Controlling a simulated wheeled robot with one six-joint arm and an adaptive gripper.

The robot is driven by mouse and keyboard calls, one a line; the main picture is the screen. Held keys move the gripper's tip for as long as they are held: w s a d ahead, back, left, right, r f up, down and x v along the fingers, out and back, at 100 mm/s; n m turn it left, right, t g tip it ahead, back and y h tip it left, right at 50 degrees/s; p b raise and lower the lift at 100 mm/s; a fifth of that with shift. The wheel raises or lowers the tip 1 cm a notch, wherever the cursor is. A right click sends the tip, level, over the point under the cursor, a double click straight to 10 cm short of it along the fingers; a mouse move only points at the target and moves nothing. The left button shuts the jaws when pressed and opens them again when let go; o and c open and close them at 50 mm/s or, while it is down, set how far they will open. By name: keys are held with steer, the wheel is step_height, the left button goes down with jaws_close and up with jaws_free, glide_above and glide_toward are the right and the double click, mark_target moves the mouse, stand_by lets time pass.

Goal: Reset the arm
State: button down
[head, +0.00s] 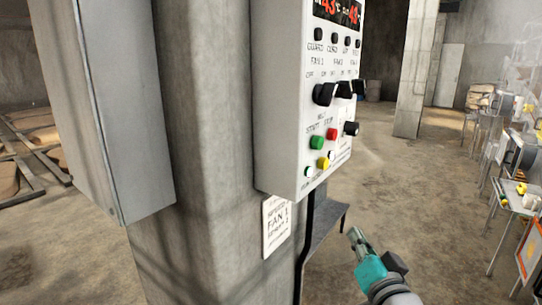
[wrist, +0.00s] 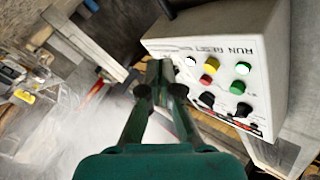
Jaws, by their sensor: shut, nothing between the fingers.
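My gripper (head: 357,238) is at the lower right of the head view, with a teal body and grey fingers. Its fingers are shut with nothing between them. It is to the right of and below the white control panel (head: 318,115), apart from it in this view. The wrist view shows the fingers (wrist: 160,70) together, with the panel (wrist: 215,45) and its coloured buttons behind and to the right of them. I cannot tell the exact gap to the panel there. Most of my arm is out of view.
The panel hangs on a concrete column (head: 205,130) and has a red display, black knobs and coloured buttons. A fan sign (head: 276,226) and a small dark shelf (head: 325,228) are below. A grey box (head: 110,100) is left. Cluttered tables stand at right; the floor between is clear.

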steer(key=s+f+n+g+h, duration=0.1)
steer(key=s+f, duration=0.8)
steer(key=f, duration=0.3)
steer(key=s+f+n+g+h, duration=0.1)
steer(key=s+f, duration=0.8)
steer(key=f, duration=0.2)
steer(key=s+f+n, duration=0.1)
steer(key=s+f, duration=0.1)
steer(key=s, duration=1.2)
steer(key=s+f+n+g, duration=0.1)
steer(key=s+f+n, duration=0.1)
steer(key=s, duration=1.2)
steer(key=shift+s+d+f+g, duration=0.2)
steer(key=shift+f+g, duration=0.1)
steer(key=shift+f, duration=0.2)
